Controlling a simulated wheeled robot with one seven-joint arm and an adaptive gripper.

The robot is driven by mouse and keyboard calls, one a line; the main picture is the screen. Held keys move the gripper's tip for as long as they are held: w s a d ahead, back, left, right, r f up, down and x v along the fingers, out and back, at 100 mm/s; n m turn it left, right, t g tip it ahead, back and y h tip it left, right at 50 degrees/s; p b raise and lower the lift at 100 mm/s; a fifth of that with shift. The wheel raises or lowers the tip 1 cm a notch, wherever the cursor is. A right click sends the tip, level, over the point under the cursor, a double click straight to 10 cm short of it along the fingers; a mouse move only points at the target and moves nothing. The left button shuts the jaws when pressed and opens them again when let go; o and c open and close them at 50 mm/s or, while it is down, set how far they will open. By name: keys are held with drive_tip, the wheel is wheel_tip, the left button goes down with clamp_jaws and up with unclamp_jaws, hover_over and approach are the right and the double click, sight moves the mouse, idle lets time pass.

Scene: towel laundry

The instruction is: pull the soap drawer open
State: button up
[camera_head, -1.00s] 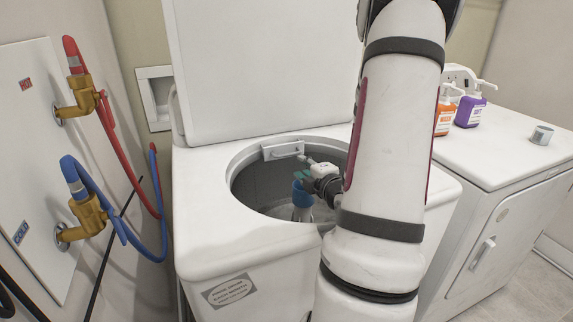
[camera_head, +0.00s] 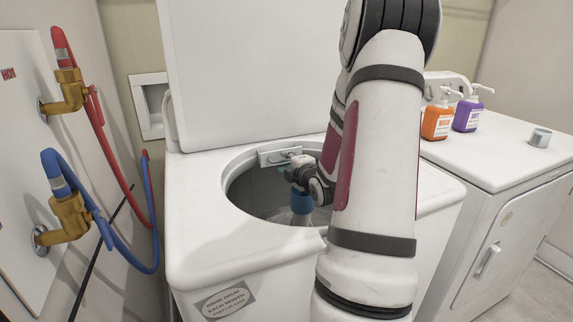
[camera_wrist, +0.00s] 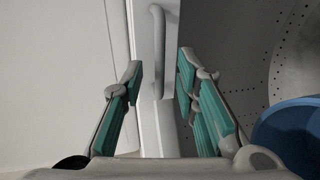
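The soap drawer (camera_head: 268,159) is a small white front with a bar handle at the back inner rim of the washer's tub opening. In the wrist view the white drawer (camera_wrist: 147,75) and its upright-looking handle (camera_wrist: 158,35) show between and beyond my fingertips. My gripper (camera_wrist: 160,80) is open, with teal-padded fingers on either side of the drawer's line and nothing held between them. In the head view my gripper (camera_head: 290,170) is just below and in front of the drawer and covers part of it. I cannot tell whether a finger touches it.
The top-load washer (camera_head: 215,245) has its lid (camera_head: 250,70) raised behind the opening. A blue-topped agitator (camera_head: 301,203) stands in the tub, close under my gripper. Red and blue hoses are at left. Orange (camera_head: 436,122) and purple (camera_head: 467,115) bottles stand on the dryer (camera_head: 500,150).

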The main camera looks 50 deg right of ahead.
drive_tip(key=shift+w+d+f, duration=0.1)
drive_tip(key=shift+w+d, duration=0.05)
drive_tip(key=shift+w, duration=0.05)
clamp_jaws()
drive_tip(key=shift+f+b+v, duration=0.25)
drive_tip(key=shift+b+v, duration=0.45)
drive_tip(key=shift+v, duration=0.5)
unclamp_jaws()
